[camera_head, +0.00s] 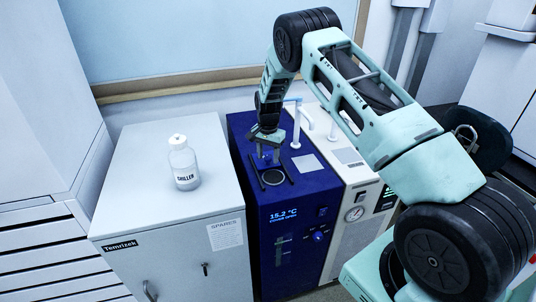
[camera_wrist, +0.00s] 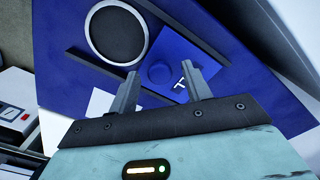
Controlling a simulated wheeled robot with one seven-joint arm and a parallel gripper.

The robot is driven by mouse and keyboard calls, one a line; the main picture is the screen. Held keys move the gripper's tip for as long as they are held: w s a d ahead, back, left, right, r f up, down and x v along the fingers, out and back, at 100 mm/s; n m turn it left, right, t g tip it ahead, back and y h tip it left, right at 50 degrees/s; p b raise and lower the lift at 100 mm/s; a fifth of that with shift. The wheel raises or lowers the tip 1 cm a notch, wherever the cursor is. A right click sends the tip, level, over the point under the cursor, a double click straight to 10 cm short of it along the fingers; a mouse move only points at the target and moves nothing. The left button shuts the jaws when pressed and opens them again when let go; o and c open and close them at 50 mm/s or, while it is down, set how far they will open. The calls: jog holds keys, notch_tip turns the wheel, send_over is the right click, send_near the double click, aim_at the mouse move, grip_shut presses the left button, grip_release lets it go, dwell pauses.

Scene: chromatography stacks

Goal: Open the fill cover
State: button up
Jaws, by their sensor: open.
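The fill cover (camera_wrist: 186,52) is a flat blue square plate with a round blue knob (camera_wrist: 158,74), on top of the blue chiller (camera_head: 240,150). Beside the plate, between two dark rails, is a dark round fill opening (camera_wrist: 117,34) with a pale rim. The opening looks uncovered, and it also shows in the head view (camera_head: 272,177) in front of my gripper. My gripper (camera_wrist: 163,74) is open, pointing down over the plate. The knob appears between its fingertips in the wrist view; I cannot tell whether they touch it. My gripper (camera_head: 266,153) largely hides the cover in the head view.
A white bottle marked CHILLER (camera_head: 184,166) stands on the grey cabinet (camera_head: 130,190) to the left. White pipe fittings (camera_head: 295,125) rise close to the right of my gripper. A white instrument (camera_head: 345,200) adjoins the chiller on the right. The wall is behind.

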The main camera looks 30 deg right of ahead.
aim_at(268, 157)
notch_tip(268, 157, up, 17)
jog(key=b, duration=0.3)
jog(key=shift+r+b, duration=0.2)
jog(key=shift+b, duration=0.2)
